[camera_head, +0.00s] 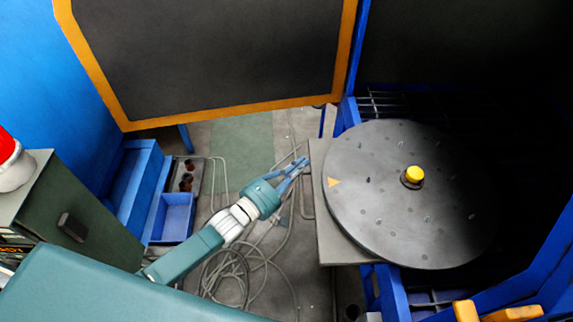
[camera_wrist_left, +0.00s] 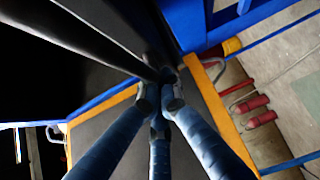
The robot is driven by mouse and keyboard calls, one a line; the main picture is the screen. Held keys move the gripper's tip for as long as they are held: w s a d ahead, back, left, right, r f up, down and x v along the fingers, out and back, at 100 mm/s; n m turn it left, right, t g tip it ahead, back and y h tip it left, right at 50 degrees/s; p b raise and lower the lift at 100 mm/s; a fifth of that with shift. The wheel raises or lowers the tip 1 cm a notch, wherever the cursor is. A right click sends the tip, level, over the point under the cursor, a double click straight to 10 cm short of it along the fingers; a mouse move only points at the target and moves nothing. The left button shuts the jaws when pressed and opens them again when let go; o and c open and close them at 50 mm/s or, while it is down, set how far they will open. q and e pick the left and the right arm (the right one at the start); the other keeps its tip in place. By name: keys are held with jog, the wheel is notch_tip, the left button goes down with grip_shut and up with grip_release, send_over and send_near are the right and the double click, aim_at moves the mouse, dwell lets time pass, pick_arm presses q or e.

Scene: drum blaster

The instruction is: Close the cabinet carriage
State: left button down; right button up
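The cabinet carriage is a grey platform (camera_head: 330,240) bearing a large round grey turntable (camera_head: 380,215) with a yellow knob (camera_head: 414,175). It sticks out of the dark blue cabinet opening (camera_head: 500,100) at right. A thin metal handle (camera_head: 305,200) runs along its left edge. My left gripper (camera_head: 305,162) is beside that edge, near the platform's far left corner. In the left wrist view, the fingers (camera_wrist_left: 163,92) point towards dark panels and an orange frame. My right gripper is out of view.
A black door panel with an orange frame (camera_head: 220,110) stands open at the top. A blue bin (camera_head: 174,217) and loose cables (camera_head: 240,270) lie on the floor at left. A green box with a red lamp (camera_head: 8,150) stands at far left.

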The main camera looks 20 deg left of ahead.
pick_arm(q)
jog(key=w+d, duration=0.1)
jog(key=d, duration=0.2)
jog(key=w+d+b, duration=0.1)
jog(key=d, duration=0.3)
jog(key=w+d+b, duration=0.1)
jog(key=d, duration=0.3)
jog(key=shift+d, duration=0.25)
jog(key=d+b, duration=0.1)
jog(key=d, duration=0.1)
jog(key=w+d+b, duration=0.1)
jog(key=d, duration=0.2)
jog(key=w+d+b, duration=0.1)
jog(key=d, duration=0.2)
jog(key=shift+w, duration=0.2)
jog(key=shift+w+d, duration=0.25)
jog(key=shift+d, duration=0.5)
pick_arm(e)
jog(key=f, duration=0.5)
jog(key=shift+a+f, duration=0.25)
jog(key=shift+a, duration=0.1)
pick_arm(q)
jog(key=shift+r, duration=0.1)
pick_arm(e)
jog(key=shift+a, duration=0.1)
